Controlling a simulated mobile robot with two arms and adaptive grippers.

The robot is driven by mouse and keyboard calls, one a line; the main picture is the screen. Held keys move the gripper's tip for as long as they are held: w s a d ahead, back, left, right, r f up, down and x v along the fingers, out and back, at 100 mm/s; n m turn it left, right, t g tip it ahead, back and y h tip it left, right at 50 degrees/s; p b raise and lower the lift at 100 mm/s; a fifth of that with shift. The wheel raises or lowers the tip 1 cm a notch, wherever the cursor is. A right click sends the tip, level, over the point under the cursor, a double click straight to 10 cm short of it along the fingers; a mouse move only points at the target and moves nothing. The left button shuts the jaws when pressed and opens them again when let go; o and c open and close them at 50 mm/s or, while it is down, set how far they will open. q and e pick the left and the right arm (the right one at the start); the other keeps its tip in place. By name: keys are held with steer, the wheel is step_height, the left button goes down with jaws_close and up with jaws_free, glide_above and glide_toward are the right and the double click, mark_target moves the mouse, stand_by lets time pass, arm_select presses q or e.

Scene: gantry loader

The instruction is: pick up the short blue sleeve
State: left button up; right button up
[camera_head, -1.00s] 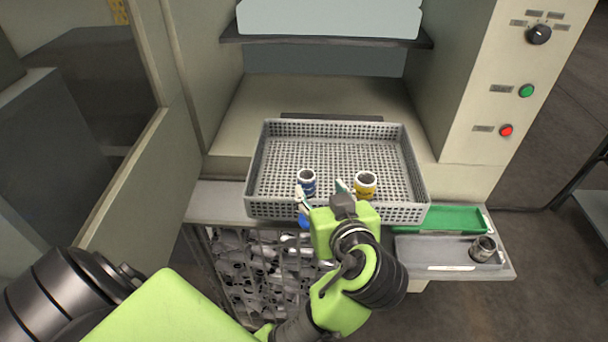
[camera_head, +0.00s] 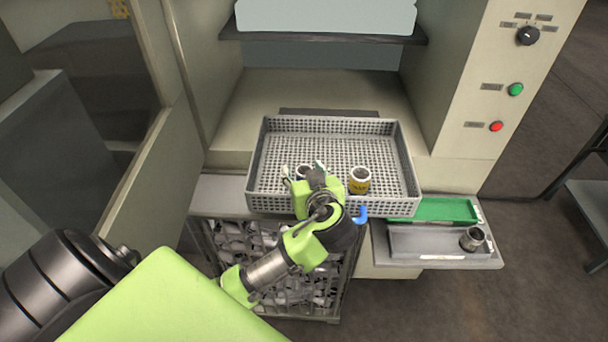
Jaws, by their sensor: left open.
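The short blue sleeve (camera_head: 303,171) stands upright in the front left part of the grey mesh basket (camera_head: 405,165). Only its pale rim and dark bore show clearly; my left gripper hides most of its blue side. My left gripper (camera_head: 303,168) is open over the basket, with one fingertip to the left and one to the right of the sleeve's rim. I cannot tell whether the fingers touch it. My right gripper is not in view.
A yellow sleeve (camera_head: 360,180) with a white rim stands in the basket, right of my gripper. A green tray (camera_head: 445,209) and a grey tray (camera_head: 425,240) holding a metal sleeve (camera_head: 472,238) lie at right. A bin of metal parts (camera_head: 300,297) is below.

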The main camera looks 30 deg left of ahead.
arm_select(q)
steer(key=shift+d, duration=0.15)
steer(key=shift+c, duration=0.3)
steer(key=c, duration=1.3)
steer(key=shift+r, duration=0.1)
jaws_close()
steer(key=shift+r, duration=0.1)
